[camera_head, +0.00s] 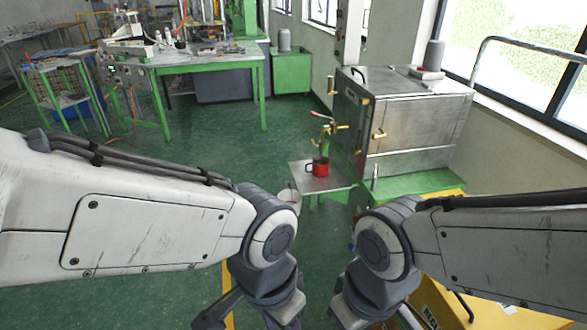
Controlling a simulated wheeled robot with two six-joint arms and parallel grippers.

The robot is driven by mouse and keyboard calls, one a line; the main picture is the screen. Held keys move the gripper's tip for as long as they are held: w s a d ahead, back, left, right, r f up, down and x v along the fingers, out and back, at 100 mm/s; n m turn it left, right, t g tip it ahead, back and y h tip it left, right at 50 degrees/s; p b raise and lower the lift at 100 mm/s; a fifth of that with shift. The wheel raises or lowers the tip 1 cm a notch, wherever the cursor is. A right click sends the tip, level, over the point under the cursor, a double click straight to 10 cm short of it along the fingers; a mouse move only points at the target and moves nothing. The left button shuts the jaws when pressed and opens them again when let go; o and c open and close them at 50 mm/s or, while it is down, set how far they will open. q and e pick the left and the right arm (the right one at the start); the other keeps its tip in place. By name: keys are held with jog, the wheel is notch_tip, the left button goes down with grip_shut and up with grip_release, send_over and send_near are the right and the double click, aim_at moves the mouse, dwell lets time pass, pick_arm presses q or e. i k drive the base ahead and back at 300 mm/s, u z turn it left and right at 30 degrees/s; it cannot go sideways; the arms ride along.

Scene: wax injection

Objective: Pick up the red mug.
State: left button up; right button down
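The red mug (320,167) stands upright on a small low table (313,183) with a grey top and green legs, in the middle of the head view. Its handle points left. My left gripper (270,300) hangs at the bottom edge of the picture, below and left of the mug. My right gripper (362,303) is also at the bottom edge, a little to the right. Both are apart from the mug and partly cut off, so their fingertips are hidden.
A metal cabinet (415,120) with brass valves stands right behind the small table; the fittings reach out near the mug. A yellow object (455,290) is at the lower right. Green floor (210,155) is open on the left.

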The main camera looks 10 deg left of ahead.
aim_at(317, 168)
jog(key=i, duration=1)
jog(key=u, duration=0.35)
jog(key=i, duration=1.05)
jog(key=u, duration=0.25)
